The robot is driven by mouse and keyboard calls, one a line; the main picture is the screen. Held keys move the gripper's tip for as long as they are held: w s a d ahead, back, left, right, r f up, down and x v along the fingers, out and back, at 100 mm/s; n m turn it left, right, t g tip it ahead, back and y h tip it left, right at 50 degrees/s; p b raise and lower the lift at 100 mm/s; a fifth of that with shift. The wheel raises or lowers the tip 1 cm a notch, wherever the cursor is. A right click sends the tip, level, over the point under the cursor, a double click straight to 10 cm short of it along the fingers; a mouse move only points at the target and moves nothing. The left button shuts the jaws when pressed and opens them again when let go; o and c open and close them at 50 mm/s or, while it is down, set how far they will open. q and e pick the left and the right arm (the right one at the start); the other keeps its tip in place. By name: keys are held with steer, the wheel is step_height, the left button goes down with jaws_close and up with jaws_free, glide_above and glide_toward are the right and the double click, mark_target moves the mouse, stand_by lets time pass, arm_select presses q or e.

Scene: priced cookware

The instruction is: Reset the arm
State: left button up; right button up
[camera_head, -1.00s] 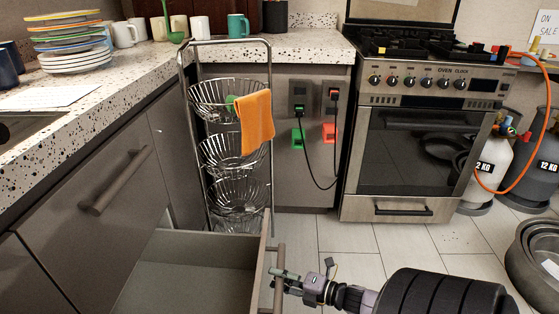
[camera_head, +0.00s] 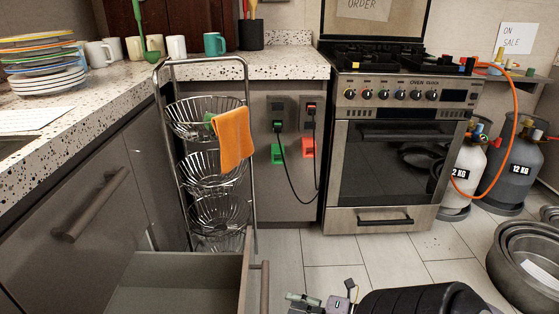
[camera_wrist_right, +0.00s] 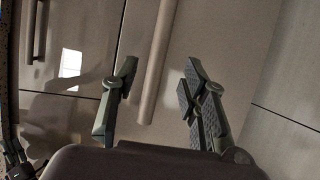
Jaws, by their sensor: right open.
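My right gripper (camera_head: 303,301) is low in the head view, just right of the open drawer's bar handle (camera_head: 264,289). A small gap shows between them. In the right wrist view the fingers of my right gripper (camera_wrist_right: 158,80) are spread apart and hold nothing. The drawer handle (camera_wrist_right: 158,50) shows there beyond and between the fingertips, in front of the drawer front. The drawer (camera_head: 185,283) is pulled out and its visible inside is empty. My left gripper is not seen in the head view.
A wire basket rack (camera_head: 207,170) with an orange cloth (camera_head: 235,139) stands behind the drawer. The oven (camera_head: 395,160) is at the back. Gas cylinders (camera_head: 513,168) and stacked pots (camera_head: 528,255) are at the right. Floor tiles (camera_head: 340,255) between are clear.

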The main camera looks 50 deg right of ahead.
steer(key=shift+v, duration=1.05)
steer(key=shift+s, duration=0.1)
